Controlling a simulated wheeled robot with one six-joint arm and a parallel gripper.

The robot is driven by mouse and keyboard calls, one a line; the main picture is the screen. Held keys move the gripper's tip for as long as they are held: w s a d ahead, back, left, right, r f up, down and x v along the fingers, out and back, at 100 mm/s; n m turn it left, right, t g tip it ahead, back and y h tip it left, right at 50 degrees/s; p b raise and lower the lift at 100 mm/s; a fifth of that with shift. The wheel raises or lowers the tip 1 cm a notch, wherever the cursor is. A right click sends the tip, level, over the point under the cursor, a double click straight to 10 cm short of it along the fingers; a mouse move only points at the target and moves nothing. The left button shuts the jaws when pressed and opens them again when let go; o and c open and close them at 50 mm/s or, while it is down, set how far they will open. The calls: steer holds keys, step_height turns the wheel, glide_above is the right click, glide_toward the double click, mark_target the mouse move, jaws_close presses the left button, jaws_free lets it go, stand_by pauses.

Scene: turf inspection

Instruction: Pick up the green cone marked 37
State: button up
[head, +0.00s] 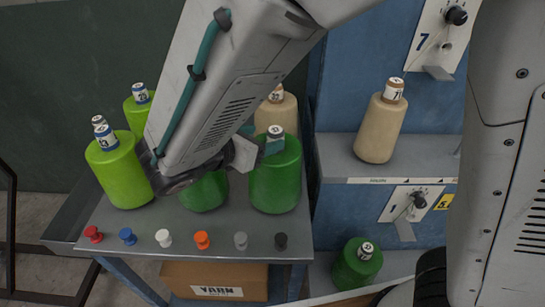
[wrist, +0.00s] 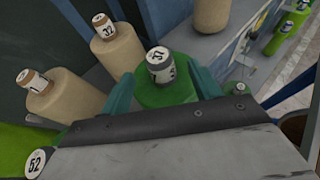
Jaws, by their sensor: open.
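The green cone marked 37 (wrist: 160,94) shows in the wrist view, upright, its white and grey top bearing the number. In the head view a dark green cone (head: 275,187), which looks like the same one, stands at the right of the metal cart top (head: 140,235). My gripper (wrist: 158,78) is open, with one teal finger on each side of the cone's upper part. I cannot tell whether the fingers touch it. In the head view my gripper (head: 262,143) is at the cone's top, partly hidden by my arm.
Another dark green cone (head: 204,192) stands close to the left, partly behind my arm. Lime cones (head: 120,172) stand farther left, and a beige cone (head: 283,115) stands behind. Coloured pegs (head: 202,240) line the cart's front. A blue shelf unit (head: 350,95) rises to the right.

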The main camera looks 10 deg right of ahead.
mark_target(280, 133)
steer(key=shift+w+f, duration=0.2)
steer(key=shift+w, duration=0.05)
steer(key=x, duration=0.7)
steer(key=shift+w+d+f, duration=0.1)
steer(key=shift+d+f, duration=0.05)
steer(key=shift+d, duration=0.1)
jaws_close()
